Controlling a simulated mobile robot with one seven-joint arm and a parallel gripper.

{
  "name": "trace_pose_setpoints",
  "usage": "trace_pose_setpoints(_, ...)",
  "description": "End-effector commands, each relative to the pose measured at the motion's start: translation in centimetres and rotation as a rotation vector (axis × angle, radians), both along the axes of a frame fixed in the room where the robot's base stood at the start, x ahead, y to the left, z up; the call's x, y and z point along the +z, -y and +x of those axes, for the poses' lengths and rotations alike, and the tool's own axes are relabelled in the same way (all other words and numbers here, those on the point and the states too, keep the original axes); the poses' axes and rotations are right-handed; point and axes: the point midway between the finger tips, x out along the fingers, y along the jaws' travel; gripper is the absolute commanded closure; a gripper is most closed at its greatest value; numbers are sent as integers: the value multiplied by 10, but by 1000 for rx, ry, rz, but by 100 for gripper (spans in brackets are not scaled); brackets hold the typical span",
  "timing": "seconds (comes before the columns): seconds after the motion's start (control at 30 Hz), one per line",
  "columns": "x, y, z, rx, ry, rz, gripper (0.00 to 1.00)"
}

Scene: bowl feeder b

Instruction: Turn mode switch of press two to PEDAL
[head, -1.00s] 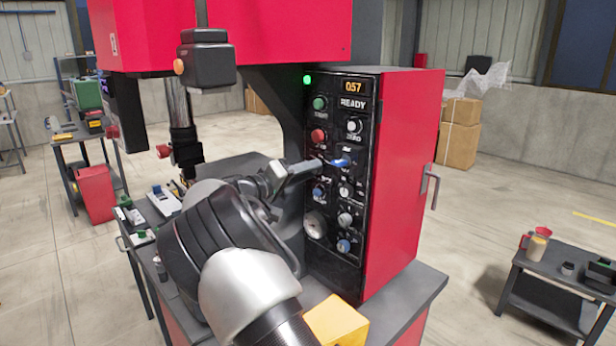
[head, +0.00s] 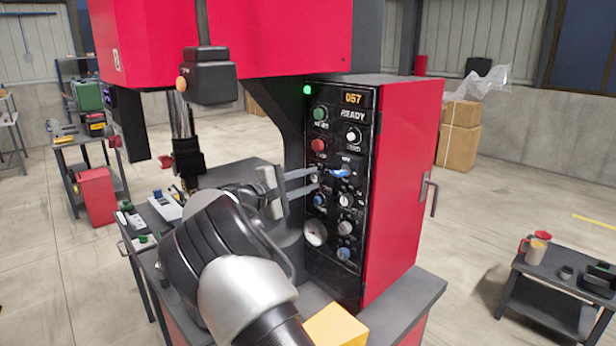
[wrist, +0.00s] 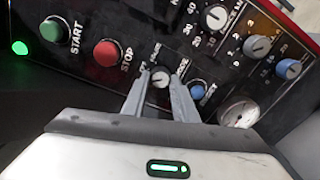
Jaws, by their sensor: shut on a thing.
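The press control panel (head: 331,215) is black with knobs and buttons and faces my arm. My gripper (head: 316,178) reaches it from the left, with its two fingers at the panel below the red STOP button. In the wrist view its fingertips (wrist: 160,80) stand on both sides of a small selector knob (wrist: 160,78) with a pale pointer and close on it. The small labels around the knob are partly covered by the fingers, and I cannot read its setting or the word PEDAL. A blue knob (wrist: 197,92) sits just right of the fingers.
The green START button (wrist: 55,29) and red STOP button (wrist: 107,52) are left of the fingers. A gauge (wrist: 238,112) is to the right. The display (head: 353,116) reads READY.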

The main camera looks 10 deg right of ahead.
Motion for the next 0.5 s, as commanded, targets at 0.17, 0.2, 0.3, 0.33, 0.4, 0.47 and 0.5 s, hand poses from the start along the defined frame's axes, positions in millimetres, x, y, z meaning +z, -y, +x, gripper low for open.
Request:
trace_pose_setpoints(0.17,1,0,0,1,-84,-56,96)
trace_pose_setpoints(0.2,1,-1,0,0,-99,-65,96)
trace_pose_setpoints(0.3,0,0,0,1,-127,-84,96)
trace_pose_setpoints(0.33,0,0,0,1,-134,-89,96)
trace_pose_setpoints(0.4,0,0,0,0,-146,-97,96)
trace_pose_setpoints(0.47,0,0,0,1,-154,-103,96)
trace_pose_setpoints(0.5,0,0,0,1,-158,-105,96)
